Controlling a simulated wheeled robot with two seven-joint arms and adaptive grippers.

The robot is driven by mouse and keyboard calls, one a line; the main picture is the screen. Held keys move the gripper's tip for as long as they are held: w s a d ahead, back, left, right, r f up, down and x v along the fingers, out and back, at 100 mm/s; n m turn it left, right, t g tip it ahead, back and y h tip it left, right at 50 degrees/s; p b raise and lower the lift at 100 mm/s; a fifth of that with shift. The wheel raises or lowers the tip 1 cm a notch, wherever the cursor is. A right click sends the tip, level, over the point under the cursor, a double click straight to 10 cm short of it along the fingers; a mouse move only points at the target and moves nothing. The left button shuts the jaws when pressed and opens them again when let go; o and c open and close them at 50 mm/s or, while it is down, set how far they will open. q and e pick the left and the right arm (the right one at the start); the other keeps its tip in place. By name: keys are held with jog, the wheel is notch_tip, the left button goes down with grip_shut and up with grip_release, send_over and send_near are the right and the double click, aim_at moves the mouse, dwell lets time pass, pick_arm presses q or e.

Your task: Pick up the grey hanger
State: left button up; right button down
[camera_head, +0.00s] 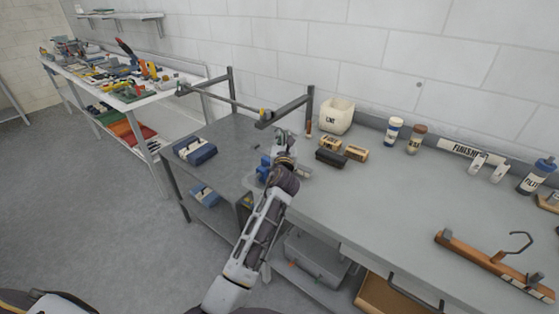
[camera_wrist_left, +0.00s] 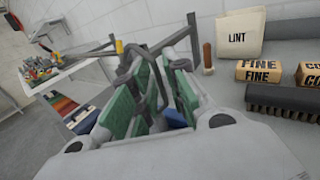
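The only clear hanger is a brown wooden hanger (camera_head: 495,264) with a dark hook, lying at the right of the grey bench in the head view. My left gripper (camera_head: 284,142) is far to its left, above the bench near the grey rail frame (camera_head: 292,108). In the left wrist view, the green-padded fingers of the left gripper (camera_wrist_left: 165,80) are apart. My right gripper is out of view.
A white LINT bin (camera_head: 337,116), brushes (camera_head: 356,153) and bottles (camera_head: 393,131) stand along the back of the bench. A blue box (camera_head: 195,151) sits on the left side table. The bench middle is clear.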

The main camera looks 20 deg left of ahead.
pick_arm(q)
grip_shut()
dwell(0.6)
